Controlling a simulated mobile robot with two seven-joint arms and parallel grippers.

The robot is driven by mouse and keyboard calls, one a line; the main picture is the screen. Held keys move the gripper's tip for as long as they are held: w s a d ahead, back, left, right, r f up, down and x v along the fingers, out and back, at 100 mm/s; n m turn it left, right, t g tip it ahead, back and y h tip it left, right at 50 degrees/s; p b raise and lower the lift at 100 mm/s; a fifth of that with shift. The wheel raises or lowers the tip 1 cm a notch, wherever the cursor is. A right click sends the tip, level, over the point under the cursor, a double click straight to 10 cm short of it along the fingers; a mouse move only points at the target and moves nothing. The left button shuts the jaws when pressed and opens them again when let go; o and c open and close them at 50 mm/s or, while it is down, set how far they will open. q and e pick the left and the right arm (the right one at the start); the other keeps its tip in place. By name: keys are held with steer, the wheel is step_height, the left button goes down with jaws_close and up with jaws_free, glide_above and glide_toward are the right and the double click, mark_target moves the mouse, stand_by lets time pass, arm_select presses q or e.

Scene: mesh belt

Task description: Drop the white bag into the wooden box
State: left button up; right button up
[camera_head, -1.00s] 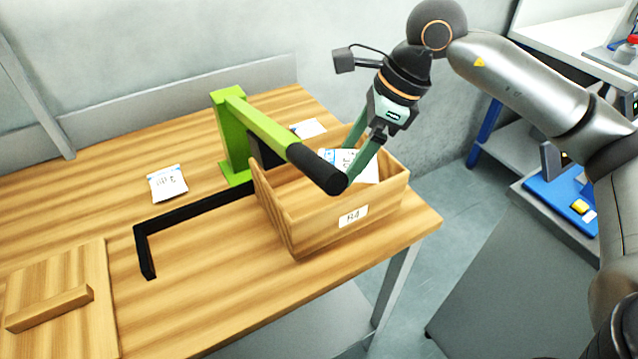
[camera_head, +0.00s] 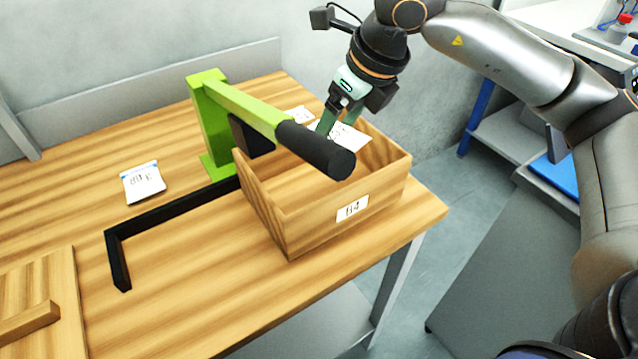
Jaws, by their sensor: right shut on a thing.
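The wooden box (camera_head: 300,235) stands near the right end of the wooden table, with a white label on its front. My right gripper (camera_head: 339,126) is over the back part of the box, pointing down. It is shut on a white bag (camera_head: 352,138), which shows partly behind the green press's black handle. I cannot tell how far the bag is below the box's rim. Another white bag (camera_head: 143,182) lies flat on the table at the left. A third white bag (camera_head: 299,114) lies behind the box, partly hidden. My left gripper is not in view.
A green press (camera_head: 209,125) with a long black handle (camera_head: 316,150) stands at the box's left and reaches over it. A black angled bar (camera_head: 170,212) lies on the table. A wooden board with a grip (camera_head: 40,300) is at the lower left.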

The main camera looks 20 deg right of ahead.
steer(key=shift+f+b, duration=0.55)
steer(key=shift+f, duration=0.75)
steer(key=o, duration=1.1)
steer(key=shift+o, duration=0.2)
steer(key=shift+r, duration=0.1)
steer(key=p+v, duration=0.1)
steer(key=v, duration=1.1)
steer(key=shift+r, duration=0.2)
steer(key=shift+s, duration=0.1)
